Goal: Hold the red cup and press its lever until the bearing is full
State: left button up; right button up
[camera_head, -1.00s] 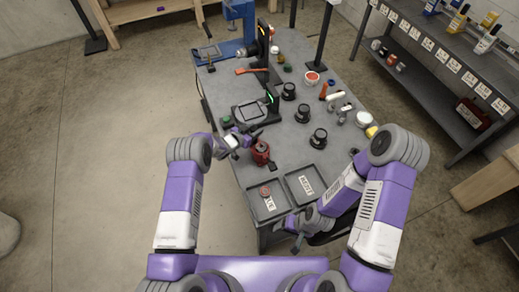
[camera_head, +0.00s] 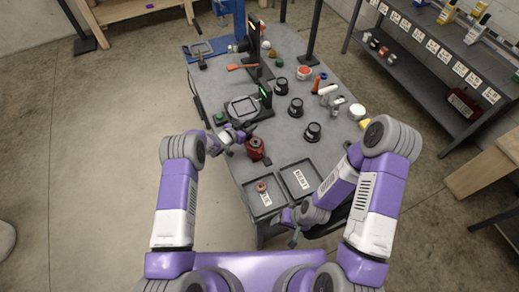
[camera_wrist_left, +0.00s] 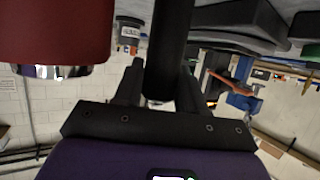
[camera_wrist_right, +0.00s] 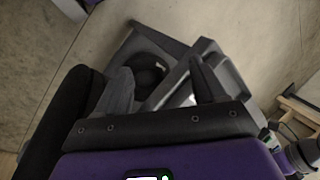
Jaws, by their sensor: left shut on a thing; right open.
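The red cup (camera_head: 255,149) stands near the left edge of the grey table, just above the trays. My left gripper (camera_head: 244,134) is beside the cup and shut on its black handle or lever (camera_wrist_left: 170,45); which of these it is I cannot tell. The red cup body (camera_wrist_left: 60,30) fills the upper left of the left wrist view. A small reddish ring, likely the bearing (camera_head: 262,187), lies in the left tray (camera_head: 266,212). My right gripper (camera_head: 293,238) is open and empty, low by the table's front edge.
A second labelled tray (camera_head: 314,177) adjoins on the right. A black stand with a pan-like plate (camera_head: 243,107), several black-capped pots (camera_head: 312,132), small bottles and a white tub (camera_head: 357,111) occupy the table. A shelf stands at the right. Floor left of the table is clear.

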grip_shut()
dwell(1.5)
